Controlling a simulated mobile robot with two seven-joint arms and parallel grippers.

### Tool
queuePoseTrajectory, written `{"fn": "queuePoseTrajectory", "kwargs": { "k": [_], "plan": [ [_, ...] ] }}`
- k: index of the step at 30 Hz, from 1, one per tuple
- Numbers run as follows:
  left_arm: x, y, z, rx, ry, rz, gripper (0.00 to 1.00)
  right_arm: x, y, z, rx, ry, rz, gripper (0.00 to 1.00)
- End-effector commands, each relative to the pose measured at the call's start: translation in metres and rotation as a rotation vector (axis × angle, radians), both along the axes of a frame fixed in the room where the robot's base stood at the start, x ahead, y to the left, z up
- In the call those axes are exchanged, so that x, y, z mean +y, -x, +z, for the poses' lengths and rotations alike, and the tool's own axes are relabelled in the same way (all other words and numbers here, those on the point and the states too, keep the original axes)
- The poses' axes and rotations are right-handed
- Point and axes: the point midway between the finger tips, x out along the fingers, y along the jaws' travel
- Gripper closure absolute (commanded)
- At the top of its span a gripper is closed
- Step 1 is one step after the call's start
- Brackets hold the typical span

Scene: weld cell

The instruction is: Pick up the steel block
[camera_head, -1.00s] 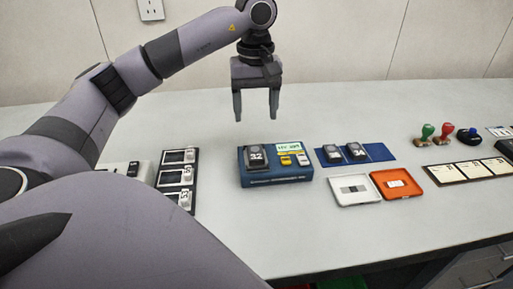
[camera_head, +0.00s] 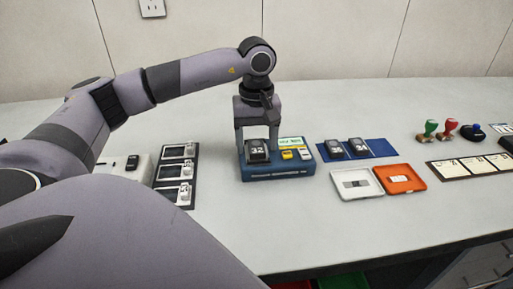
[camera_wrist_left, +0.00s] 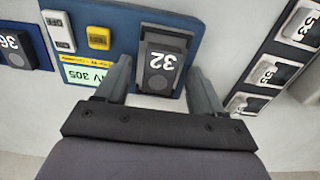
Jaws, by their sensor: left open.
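A dark grey block marked 32 (camera_head: 257,153) sits at the left of a blue stand (camera_head: 275,173). The same block also shows in the left wrist view (camera_wrist_left: 163,62). My left gripper (camera_head: 257,149) is open, pointing down, with one finger on each side of this block. In the left wrist view the fingers (camera_wrist_left: 158,68) flank the block; I cannot tell whether they touch it. No label in view names a steel block. My right gripper is not in view.
The stand also holds a green display (camera_head: 290,142), a yellow piece (camera_head: 287,154) and a white piece. Right of it are a blue mat (camera_head: 378,147) with two dark blocks, a white case (camera_head: 356,196) and an orange case (camera_head: 420,185). A dark rack (camera_head: 160,185) stands left.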

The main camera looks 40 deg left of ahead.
Motion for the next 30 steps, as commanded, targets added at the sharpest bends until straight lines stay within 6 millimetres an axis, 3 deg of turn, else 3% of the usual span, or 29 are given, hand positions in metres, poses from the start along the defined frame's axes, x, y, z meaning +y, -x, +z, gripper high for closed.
{"fn": "queuePoseTrajectory", "kwargs": {
  "k": [3, 9, 22, 26, 30],
  "plan": [
    [0.0, 0.0, 0.0, 0.0, 0.0, 0.0, 0.35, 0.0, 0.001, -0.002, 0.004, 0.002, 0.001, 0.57],
    [0.0, 0.0, 0.0, 0.0, 0.0, 0.0, 1.0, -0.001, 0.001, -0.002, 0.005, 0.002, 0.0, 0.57],
    [0.0, -0.001, 0.01, -0.004, 0.0, 0.0, 1.0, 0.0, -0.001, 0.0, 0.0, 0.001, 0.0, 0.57],
    [0.0, -0.001, 0.026, -0.006, 0.001, 0.0, 1.0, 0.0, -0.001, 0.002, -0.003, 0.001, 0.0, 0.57],
    [-0.001, -0.002, 0.058, -0.009, 0.002, -0.001, 1.0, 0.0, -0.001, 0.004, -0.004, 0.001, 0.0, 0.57]
  ]
}}
